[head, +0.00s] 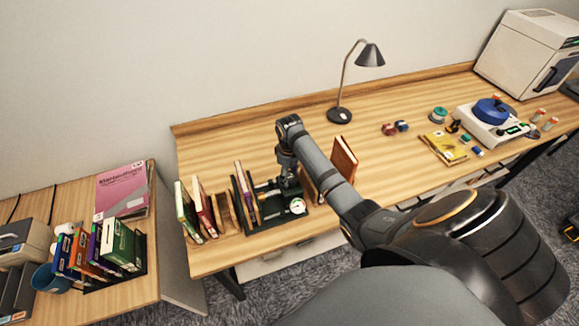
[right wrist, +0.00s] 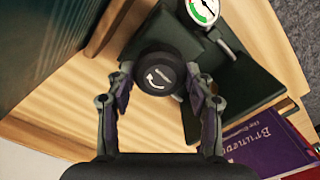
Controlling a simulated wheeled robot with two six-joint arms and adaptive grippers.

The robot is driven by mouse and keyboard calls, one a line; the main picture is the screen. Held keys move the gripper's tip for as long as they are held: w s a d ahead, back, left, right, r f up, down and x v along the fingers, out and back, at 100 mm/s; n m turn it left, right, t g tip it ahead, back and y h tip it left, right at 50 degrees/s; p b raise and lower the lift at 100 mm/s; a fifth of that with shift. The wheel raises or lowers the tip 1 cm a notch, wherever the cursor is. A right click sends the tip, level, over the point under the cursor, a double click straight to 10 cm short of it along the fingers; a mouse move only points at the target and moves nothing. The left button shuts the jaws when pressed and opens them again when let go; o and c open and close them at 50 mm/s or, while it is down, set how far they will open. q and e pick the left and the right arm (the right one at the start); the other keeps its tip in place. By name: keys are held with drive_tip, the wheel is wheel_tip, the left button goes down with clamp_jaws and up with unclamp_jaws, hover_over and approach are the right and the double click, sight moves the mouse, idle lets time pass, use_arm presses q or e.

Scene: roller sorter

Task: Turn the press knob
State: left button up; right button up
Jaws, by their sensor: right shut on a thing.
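The press (head: 262,187) is a dark device with a round gauge (head: 297,206), standing among books near the left front of the wooden desk. Its round black knob (right wrist: 158,74), marked with a white curved arrow, shows in the right wrist view. My right gripper (head: 288,172) reaches straight down over the press from above. In the right wrist view its two fingers (right wrist: 160,82) are shut on the knob, one on each side. The gripper hides the knob in the head view. The gauge also shows in the right wrist view (right wrist: 204,10). My left gripper is not in view.
Books stand left of the press (head: 198,209), and a brown book (head: 343,158) stands to its right. A black lamp (head: 340,114) stands behind. A white device with a blue top (head: 490,112) sits farther right. The mid-desk behind the press is clear.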

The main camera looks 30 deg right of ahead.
drive_tip(key=n, duration=0.5)
drive_tip(key=shift+n, duration=0.4)
drive_tip(key=n, duration=0.6)
drive_tip(key=shift+r, duration=0.1)
drive_tip(key=n, duration=0.6)
drive_tip(key=shift+n, duration=0.3)
drive_tip(key=n, duration=0.5)
drive_tip(key=shift+w+n+b, duration=0.1)
drive_tip(key=shift+n+b, duration=0.4)
drive_tip(key=shift+n, duration=0.6)
drive_tip(key=n+b, duration=0.1)
drive_tip(key=b, duration=0.3)
drive_tip(key=n+b, duration=0.2)
drive_tip(key=b, duration=0.2)
drive_tip(key=shift+f, duration=0.35)
drive_tip(key=shift+r+n+b, duration=0.3)
drive_tip(key=shift+n+b, duration=0.2)
drive_tip(key=shift+b, duration=0.45)
